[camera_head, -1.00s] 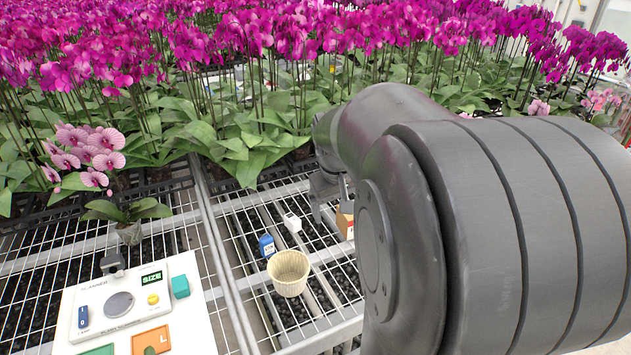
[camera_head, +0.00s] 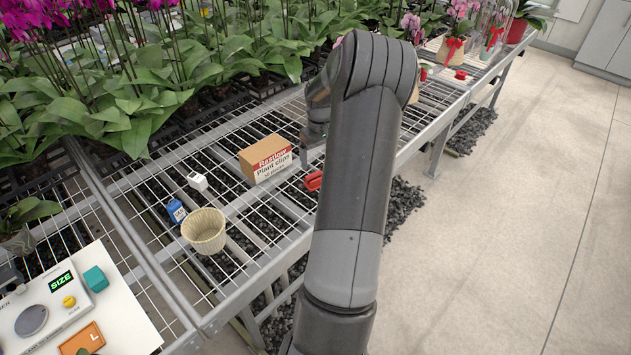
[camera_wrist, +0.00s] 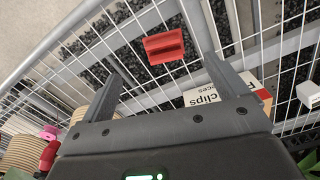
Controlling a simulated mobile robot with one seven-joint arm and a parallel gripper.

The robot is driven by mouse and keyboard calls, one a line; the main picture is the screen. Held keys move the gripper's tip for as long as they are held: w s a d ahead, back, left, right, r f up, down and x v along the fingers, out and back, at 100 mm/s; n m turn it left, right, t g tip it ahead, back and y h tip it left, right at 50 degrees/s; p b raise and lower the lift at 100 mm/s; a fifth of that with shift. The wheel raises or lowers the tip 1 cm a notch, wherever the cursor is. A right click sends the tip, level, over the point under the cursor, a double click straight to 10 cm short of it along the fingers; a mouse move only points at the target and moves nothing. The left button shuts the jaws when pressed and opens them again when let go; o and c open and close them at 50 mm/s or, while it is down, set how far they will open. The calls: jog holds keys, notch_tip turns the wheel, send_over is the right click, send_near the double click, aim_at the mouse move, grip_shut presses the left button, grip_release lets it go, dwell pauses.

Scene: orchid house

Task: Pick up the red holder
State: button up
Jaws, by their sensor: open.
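The red holder (camera_head: 314,181) lies on the wire-mesh bench near its front edge, partly hidden behind my arm in the head view. In the wrist view the red holder (camera_wrist: 164,46) shows whole, a small red block with a groove along it. My gripper (camera_wrist: 162,70) is open and empty; its two fingers point toward the holder, which appears between their lines and beyond the tips, apart from them. In the head view my gripper (camera_head: 311,150) is mostly hidden by my arm, above and beside the holder.
A plant clips box (camera_head: 266,159) stands close left of the holder. Further left are a white cube (camera_head: 197,181), a blue bottle (camera_head: 176,211), a woven basket (camera_head: 204,232) and the scanner board (camera_head: 120,318). Orchids fill the back. Open floor (camera_head: 530,200) lies right.

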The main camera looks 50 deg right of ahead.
aim_at(316, 180)
notch_tip(316, 180, down, 11)
jog(key=shift+w+a+r, duration=0.15)
jog(key=c, duration=1.2)
